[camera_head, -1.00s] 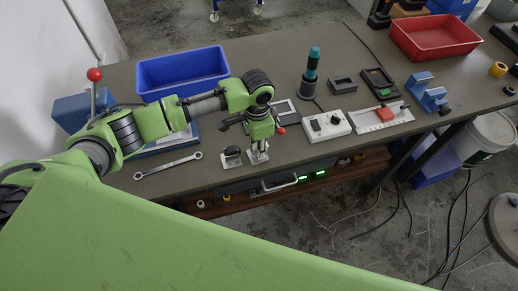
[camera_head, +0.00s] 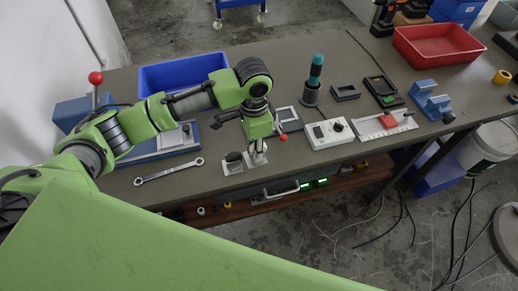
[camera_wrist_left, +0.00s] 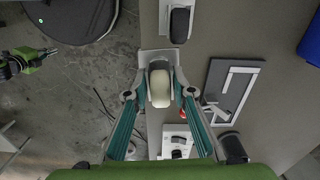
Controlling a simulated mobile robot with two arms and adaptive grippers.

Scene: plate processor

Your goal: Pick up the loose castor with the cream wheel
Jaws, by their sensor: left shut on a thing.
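The castor with the cream wheel (camera_wrist_left: 160,88) is between the fingertips of my left gripper (camera_wrist_left: 159,94) in the left wrist view, its pale plate showing behind the wheel. In the head view my left gripper (camera_head: 257,150) points down at the front edge of the table, closed around this castor (camera_head: 257,160). I cannot tell whether the castor touches the table. A second castor with a dark wheel (camera_head: 233,160) stands close beside it to the left; it is also at the top of the left wrist view (camera_wrist_left: 180,22).
A wrench (camera_head: 168,172) lies to the left. A grey frame (camera_head: 288,120) and a white box with a knob (camera_head: 328,133) lie to the right. A blue bin (camera_head: 183,74) and a red tray (camera_head: 438,45) stand farther back. The middle of the table is fairly clear.

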